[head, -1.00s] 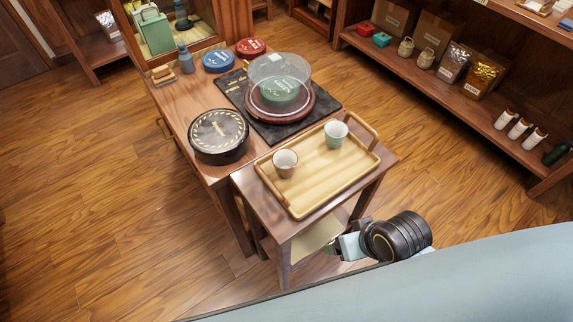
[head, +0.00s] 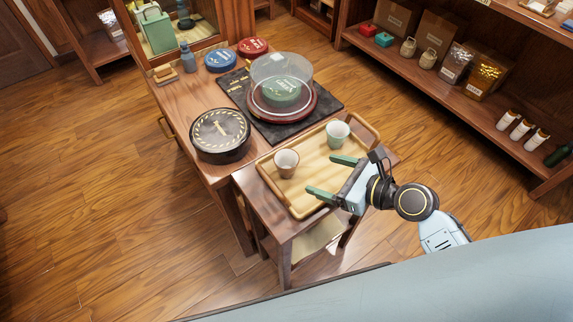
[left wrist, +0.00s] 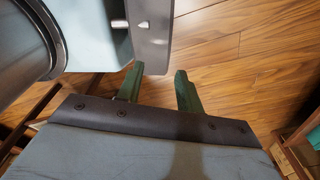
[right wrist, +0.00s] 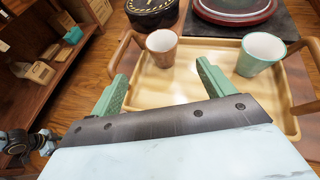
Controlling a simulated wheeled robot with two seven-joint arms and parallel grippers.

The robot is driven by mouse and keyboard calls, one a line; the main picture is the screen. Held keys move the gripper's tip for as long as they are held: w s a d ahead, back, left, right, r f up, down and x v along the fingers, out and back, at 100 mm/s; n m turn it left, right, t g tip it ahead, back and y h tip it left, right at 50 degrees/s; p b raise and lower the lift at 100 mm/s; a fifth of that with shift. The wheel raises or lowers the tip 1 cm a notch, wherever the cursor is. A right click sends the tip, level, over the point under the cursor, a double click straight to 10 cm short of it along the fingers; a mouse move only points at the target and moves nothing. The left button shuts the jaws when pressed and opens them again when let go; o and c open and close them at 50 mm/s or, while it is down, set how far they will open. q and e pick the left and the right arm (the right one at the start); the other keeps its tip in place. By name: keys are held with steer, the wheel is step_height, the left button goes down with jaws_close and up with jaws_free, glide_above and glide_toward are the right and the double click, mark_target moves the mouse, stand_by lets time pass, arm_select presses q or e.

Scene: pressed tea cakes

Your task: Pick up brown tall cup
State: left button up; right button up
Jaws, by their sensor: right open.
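The brown cup (head: 286,163) stands upright on the left part of the wooden tray (head: 275,191). It also shows in the right wrist view (right wrist: 162,48), beyond and between my right fingertips. A pale green cup (head: 337,134) stands farther back and to the right on the tray; it shows at right in the right wrist view (right wrist: 261,55). My right gripper (head: 323,174) is open and empty over the tray's right side, its fingers pointing toward the brown cup but apart from it. My left gripper (left wrist: 158,70) shows only in its wrist view, fingers apart, over the floor.
The tray has raised handles (head: 366,126) at its ends. Behind it are a black round tin (head: 219,136) and a dark mat (head: 325,105) bearing a tea cake under a clear dome (head: 282,72). Shelves (head: 475,105) stand at right. Bare tray surface lies around the brown cup.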

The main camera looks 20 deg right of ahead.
steer(key=b, duration=0.2)
glide_toward(279, 160)
steer(key=shift+w+a+m, duration=0.4)
steer(key=shift+w+a, duration=0.15)
steer(key=shift+w, duration=0.1)
steer(key=shift+w+a+f, duration=0.25)
steer(key=shift+w, duration=0.1)
steer(key=x, duration=0.2)
steer(key=b+x, duration=0.1)
steer(key=x, duration=0.1)
steer(key=shift+w+a+f, duration=0.15)
steer(key=shift+w+f, duration=0.1)
steer(key=shift+f, duration=0.1)
steer(key=shift+c, duration=0.7)
arm_select(q)
steer(key=a+f, duration=0.3)
steer(key=shift+w+a+f, duration=0.15)
steer(key=shift+f, duration=0.05)
arm_select(e)
steer(key=c, duration=0.9)
